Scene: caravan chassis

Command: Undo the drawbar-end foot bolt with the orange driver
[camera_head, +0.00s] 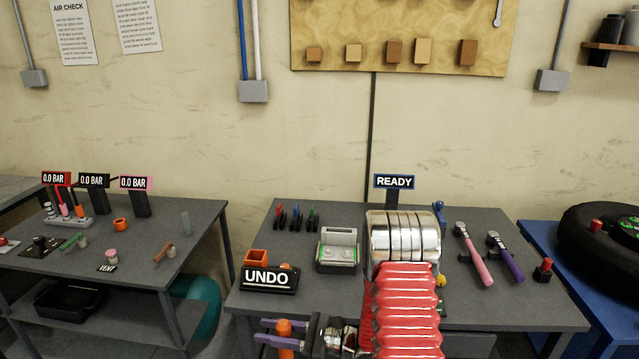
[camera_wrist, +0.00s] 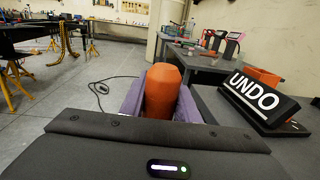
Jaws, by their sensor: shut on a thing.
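My gripper (camera_head: 268,332) is at the front edge of the middle bench, low in the head view. Its purple fingers are shut on the orange driver (camera_head: 285,327). In the wrist view the orange driver (camera_wrist: 162,88) stands between the two fingers, with its rounded top showing; its lower end is hidden. A dark frame on yellow stands (camera_wrist: 25,32), perhaps the chassis, is far off at the left of the wrist view. I cannot make out the drawbar-end foot bolt in either view.
An UNDO sign (camera_head: 267,278) and an orange holder (camera_head: 257,256) are on the bench close to my gripper. A READY sign (camera_head: 394,182) and pink and purple wrenches (camera_head: 474,257) are farther back. The wrist view shows open floor (camera_wrist: 75,75) with a dark cable.

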